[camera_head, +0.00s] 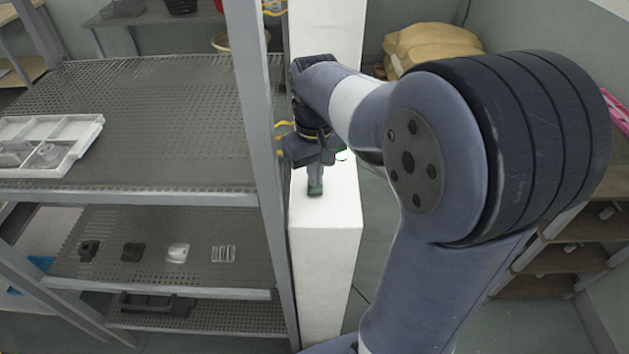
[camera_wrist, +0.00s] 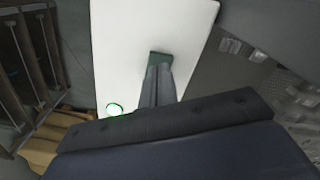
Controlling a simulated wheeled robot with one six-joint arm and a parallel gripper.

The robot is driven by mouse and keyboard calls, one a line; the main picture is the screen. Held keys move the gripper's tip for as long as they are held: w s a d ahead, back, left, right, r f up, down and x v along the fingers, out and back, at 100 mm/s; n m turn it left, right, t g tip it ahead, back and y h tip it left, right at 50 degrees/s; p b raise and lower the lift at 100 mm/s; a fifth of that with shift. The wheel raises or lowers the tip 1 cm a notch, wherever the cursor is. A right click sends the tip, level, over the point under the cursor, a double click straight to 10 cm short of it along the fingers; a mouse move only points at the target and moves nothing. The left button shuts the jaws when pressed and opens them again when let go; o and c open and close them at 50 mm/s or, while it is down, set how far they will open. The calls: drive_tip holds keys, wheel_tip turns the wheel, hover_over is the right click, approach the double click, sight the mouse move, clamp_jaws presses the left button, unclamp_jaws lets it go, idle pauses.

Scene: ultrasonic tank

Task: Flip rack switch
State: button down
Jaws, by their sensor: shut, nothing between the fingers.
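My gripper (camera_head: 315,190) is shut and empty, pointing down over the white box-shaped column (camera_head: 325,262) beside the metal rack. Its closed fingers with dark green tips also show in the wrist view (camera_wrist: 160,58), against the white face of the column. A round white button with a green ring (camera_wrist: 114,110), possibly the switch, lies to the left of the fingers in the wrist view, apart from the fingertips and close to the gripper body's edge. I cannot tell whether the fingertips touch the column.
The grey metal rack (camera_head: 160,190) stands close on the left, its upright post beside my gripper. A white tray (camera_head: 52,122) and several small parts lie on its shelves. Tan sacks (camera_head: 432,42) lie at the back, and a brown shelf unit (camera_head: 555,258) stands at the right.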

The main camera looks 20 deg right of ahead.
sight(315, 189)
drive_tip(key=shift+f+b, duration=0.65)
drive_tip(key=shift+f, duration=0.35)
idle(0.3)
drive_tip(key=shift+r, duration=0.15)
wheel_tip(315, 189, up, 7)
drive_tip(key=p, duration=0.6)
drive_tip(key=shift+f, duration=0.25)
wheel_tip(315, 189, down, 7)
drive_tip(key=b, duration=0.6)
drive_tip(key=shift+r, duration=0.15)
drive_tip(key=shift+r, duration=0.1)
idle(0.4)
